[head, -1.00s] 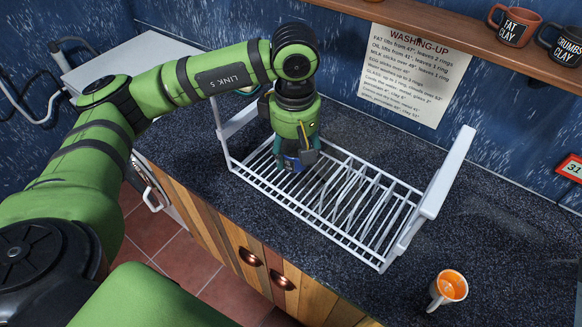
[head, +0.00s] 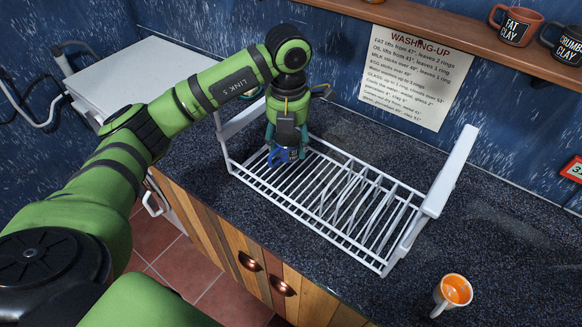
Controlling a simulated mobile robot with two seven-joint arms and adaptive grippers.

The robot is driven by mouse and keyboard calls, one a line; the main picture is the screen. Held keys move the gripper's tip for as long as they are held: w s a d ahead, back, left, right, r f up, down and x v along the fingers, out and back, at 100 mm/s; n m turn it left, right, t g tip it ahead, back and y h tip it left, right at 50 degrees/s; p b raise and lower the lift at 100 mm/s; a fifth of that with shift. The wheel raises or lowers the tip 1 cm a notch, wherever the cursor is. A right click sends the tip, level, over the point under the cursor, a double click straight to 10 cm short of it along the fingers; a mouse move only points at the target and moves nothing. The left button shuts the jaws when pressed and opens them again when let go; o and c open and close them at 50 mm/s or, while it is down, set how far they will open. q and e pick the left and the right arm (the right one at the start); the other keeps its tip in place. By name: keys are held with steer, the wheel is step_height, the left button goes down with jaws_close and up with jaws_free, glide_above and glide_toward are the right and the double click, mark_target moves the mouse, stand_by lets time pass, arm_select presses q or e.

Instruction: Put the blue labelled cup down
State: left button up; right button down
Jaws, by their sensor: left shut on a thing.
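My left gripper (head: 288,153) points down over the left end of the white dish rack (head: 322,237). It is shut on a small blue cup (head: 278,157), which is mostly hidden by the fingers. The cup is at or just above the rack's wires; I cannot tell whether it touches them. No label on it can be read from here. My right gripper is not in view.
Several plate-like wire dividers (head: 350,195) stand in the middle of the rack. A white mug with orange inside (head: 454,290) stands on the dark counter at the lower right. A shelf (head: 440,38) holds a brown mug (head: 515,27) and a dark mug (head: 563,45).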

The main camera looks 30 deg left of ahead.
mark_target(288, 177)
arm_select(q)
step_height(288, 177, down, 4)
steer(key=shift+r+p, duration=0.1)
steer(key=shift+p, duration=0.35)
step_height(288, 177, down, 3)
steer(key=shift+s+f+p, duration=0.1)
steer(key=shift+p, duration=0.4)
steer(key=shift+f, duration=0.45)
steer(key=shift+f, duration=0.1)
steer(key=o, duration=1.3)
steer(key=shift+c, duration=0.2)
